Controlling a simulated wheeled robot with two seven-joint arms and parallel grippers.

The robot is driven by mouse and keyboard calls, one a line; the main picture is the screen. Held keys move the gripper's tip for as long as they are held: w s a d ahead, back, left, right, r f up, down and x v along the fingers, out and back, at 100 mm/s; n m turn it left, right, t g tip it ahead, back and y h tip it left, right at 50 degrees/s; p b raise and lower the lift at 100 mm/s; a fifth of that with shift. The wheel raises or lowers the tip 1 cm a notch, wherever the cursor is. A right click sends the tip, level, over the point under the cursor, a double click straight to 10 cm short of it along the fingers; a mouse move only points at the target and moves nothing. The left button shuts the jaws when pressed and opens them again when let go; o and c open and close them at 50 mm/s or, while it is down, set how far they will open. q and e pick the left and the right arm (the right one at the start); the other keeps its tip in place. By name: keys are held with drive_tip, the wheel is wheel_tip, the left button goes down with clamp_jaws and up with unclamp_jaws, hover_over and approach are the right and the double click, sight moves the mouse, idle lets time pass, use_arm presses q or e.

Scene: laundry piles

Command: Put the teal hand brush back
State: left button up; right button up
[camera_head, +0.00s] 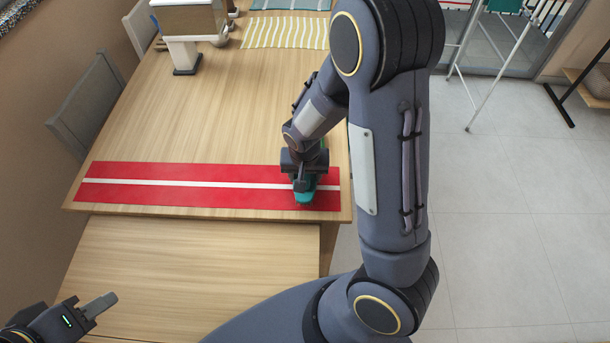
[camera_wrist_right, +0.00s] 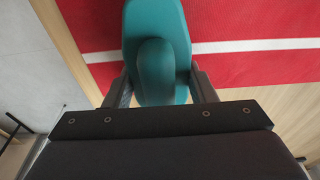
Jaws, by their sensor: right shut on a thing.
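The teal hand brush (camera_head: 305,198) is at the right end of a red mat (camera_head: 150,195) with a white stripe. My right gripper (camera_head: 304,182) points down over it and is shut on it, hiding most of it in the head view. In the right wrist view the brush (camera_wrist_right: 152,25) sits between the two fingers of my right gripper (camera_wrist_right: 162,88), with the red mat behind it. I cannot tell whether the brush touches the mat. My left gripper (camera_head: 98,305) is at the bottom left, partly cut off, away from the brush; its opening is unclear.
The wooden table (camera_head: 220,105) is mostly bare beyond the mat. Folded striped cloths (camera_head: 285,32) and a white stand (camera_head: 187,52) are at its far end. Grey chairs (camera_head: 92,100) stand along the left. A drying rack (camera_head: 490,60) stands on the tiled floor at right.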

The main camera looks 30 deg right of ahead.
drive_tip(key=shift+f, duration=0.25)
drive_tip(key=shift+f, duration=0.2)
drive_tip(key=o, duration=0.9)
drive_tip(key=shift+r, duration=0.1)
drive_tip(key=shift+o, duration=0.2)
drive_tip(key=shift+r, duration=0.1)
